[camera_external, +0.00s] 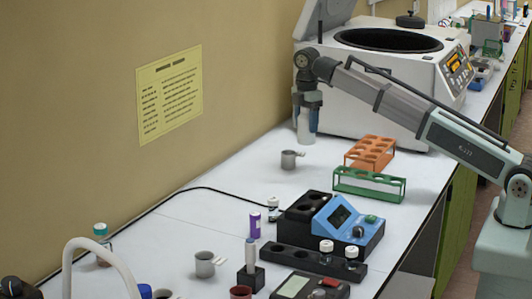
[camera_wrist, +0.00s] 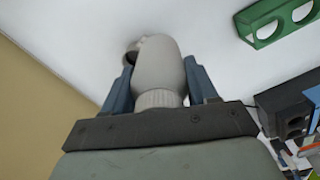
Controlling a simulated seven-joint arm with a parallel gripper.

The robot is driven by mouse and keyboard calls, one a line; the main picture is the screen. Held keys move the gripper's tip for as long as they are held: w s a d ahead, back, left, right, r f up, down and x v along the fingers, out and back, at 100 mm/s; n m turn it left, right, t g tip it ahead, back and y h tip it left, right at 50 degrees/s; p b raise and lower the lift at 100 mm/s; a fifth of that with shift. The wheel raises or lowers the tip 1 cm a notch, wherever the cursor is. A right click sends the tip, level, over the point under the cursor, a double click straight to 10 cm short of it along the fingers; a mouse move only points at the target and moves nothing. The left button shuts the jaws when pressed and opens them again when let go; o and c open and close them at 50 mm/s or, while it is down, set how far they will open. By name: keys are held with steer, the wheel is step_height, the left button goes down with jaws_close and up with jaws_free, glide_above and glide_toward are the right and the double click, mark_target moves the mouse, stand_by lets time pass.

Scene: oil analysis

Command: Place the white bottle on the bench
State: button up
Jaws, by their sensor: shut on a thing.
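The white bottle (camera_external: 306,127) hangs upright below my gripper (camera_external: 307,100) in the external view, beside the left front of the big white machine. In the wrist view the white bottle (camera_wrist: 158,68) sits between the two blue-grey fingers of my gripper (camera_wrist: 160,85), its ribbed cap toward the wrist. The gripper is shut on it. The bench (camera_external: 235,165) is a long white top beneath. The bottle's base is close to the bench top; I cannot tell whether it touches.
A small metal cup (camera_external: 290,159) stands just in front of the bottle. The white centrifuge (camera_external: 350,105) is to the right. Orange (camera_external: 371,152) and green (camera_external: 369,185) racks stand at the right. The bench to the cup's left is clear, apart from a black cable (camera_external: 215,189).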

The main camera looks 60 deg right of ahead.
steer(key=a+f+m, duration=0.2)
steer(key=a+m, duration=0.2)
steer(key=a, duration=2.3)
steer(key=shift+w+a, duration=0.25)
steer(key=shift+f, duration=0.1)
steer(key=w, duration=2)
steer(key=shift+s+f, duration=0.15)
steer(key=shift+f, duration=1.45)
steer(key=shift+s+f, duration=0.1)
steer(key=shift+f, duration=1.45)
steer(key=shift+w+f, duration=0.25)
steer(key=shift+f, duration=0.1)
steer(key=shift+f, duration=0.1)
